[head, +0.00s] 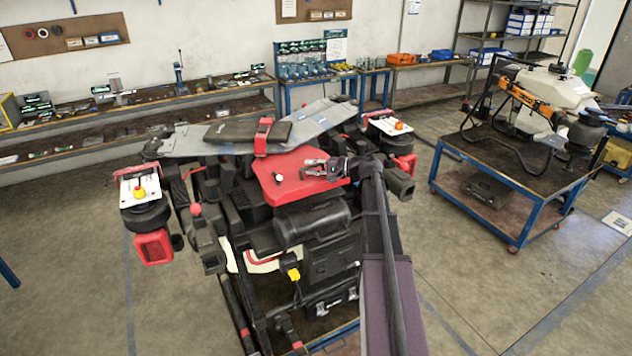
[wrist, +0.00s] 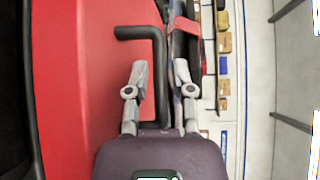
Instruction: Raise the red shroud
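The red shroud (head: 282,180) lies on top of the large drone in the middle of the head view. It fills the left of the wrist view as a broad red panel (wrist: 80,90). A black bent handle (wrist: 158,85) stands out against it in the wrist view. My gripper (wrist: 160,66) is open, with one finger on each side of the handle's long bar and visible gaps beside it. How deep the bar sits between the fingers I cannot tell. In the head view my gripper (head: 309,168) is over the shroud's right part and hides some of it; the handle is unclear there.
A grey panel (head: 200,141) with a black pad and a red strap (head: 263,135) lies behind the shroud. Rotor arms with red parts (head: 154,246) flank the drone. A blue cart (head: 460,207) with another drone stands right. Shelves line the back wall.

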